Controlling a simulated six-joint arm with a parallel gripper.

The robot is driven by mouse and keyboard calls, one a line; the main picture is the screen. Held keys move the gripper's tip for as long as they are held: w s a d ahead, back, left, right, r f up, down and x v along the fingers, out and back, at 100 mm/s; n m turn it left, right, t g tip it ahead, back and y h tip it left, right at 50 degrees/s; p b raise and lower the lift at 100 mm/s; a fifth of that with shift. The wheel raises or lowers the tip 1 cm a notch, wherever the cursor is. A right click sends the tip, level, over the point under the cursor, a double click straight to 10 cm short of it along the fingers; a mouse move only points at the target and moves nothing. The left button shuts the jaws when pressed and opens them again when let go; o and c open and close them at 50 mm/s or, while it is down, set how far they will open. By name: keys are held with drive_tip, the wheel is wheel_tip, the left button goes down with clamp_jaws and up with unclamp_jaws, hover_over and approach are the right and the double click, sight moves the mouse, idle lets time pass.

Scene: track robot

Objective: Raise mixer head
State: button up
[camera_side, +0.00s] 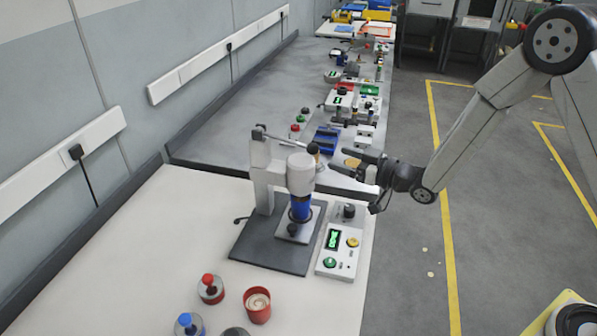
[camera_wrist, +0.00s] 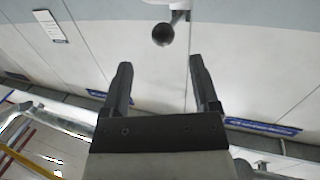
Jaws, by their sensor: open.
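The mixer stands on a dark base plate (camera_side: 255,245) at the right side of the white table in the side view. Its white head (camera_side: 300,172) is over a blue container (camera_side: 300,208). A dark round knob (camera_side: 313,149) shows beside the top of the head. In the wrist view a black ball knob (camera_wrist: 163,34) on a short rod lies ahead of the fingertips, roughly centred. My gripper (camera_side: 338,161) is open and empty, to the right of the head, fingers pointing at it. Both fingers of the gripper (camera_wrist: 160,65) show apart, with nothing between them.
A white control box (camera_side: 340,245) with a green display and buttons stands right of the mixer. A red cup (camera_side: 257,305), a red-topped jar (camera_side: 210,289) and a blue-topped jar (camera_side: 187,325) are at the front. A grey bench (camera_side: 235,125) with several devices lies behind. The table's left is clear.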

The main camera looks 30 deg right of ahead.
sight(313, 147)
drive_tip(key=shift+a+y, duration=0.1)
drive_tip(key=shift+y, duration=0.2)
drive_tip(key=shift+w, duration=0.15)
drive_tip(key=shift+x, duration=3.8)
drive_tip(key=shift+a+r, duration=0.1)
clamp_jaws()
